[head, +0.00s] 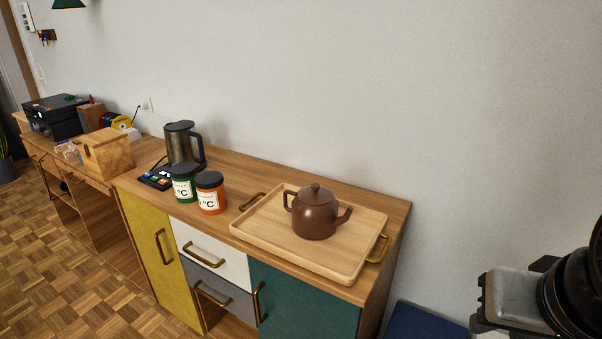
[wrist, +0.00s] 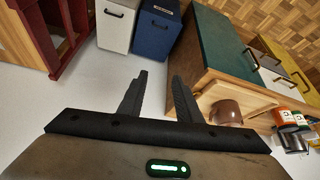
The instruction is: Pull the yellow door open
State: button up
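The yellow door (head: 161,258) is at the left part of the wooden sideboard in the head view, with an upright brass handle (head: 163,246) near its right side. The door looks shut. It also shows in the wrist view (wrist: 287,61) at the far right. My gripper (wrist: 160,83) is open and empty in the wrist view, its two dark fingers apart. It is well away from the door, beyond the teal end of the sideboard. In the head view part of my arm shows at the right edge; the fingers are not visible there.
On the sideboard top (head: 375,208) stand a tray (head: 265,244) with a brown teapot (head: 315,213), two jars (head: 210,193) and a kettle (head: 180,145). A white drawer (head: 214,254), grey drawer (head: 218,290) and teal door (head: 300,305) adjoin. Parquet floor (head: 60,270) in front looks clear.

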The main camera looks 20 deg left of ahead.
aim_at(150, 227)
jog(key=i+u, duration=0.1)
jog(key=u, duration=1.65)
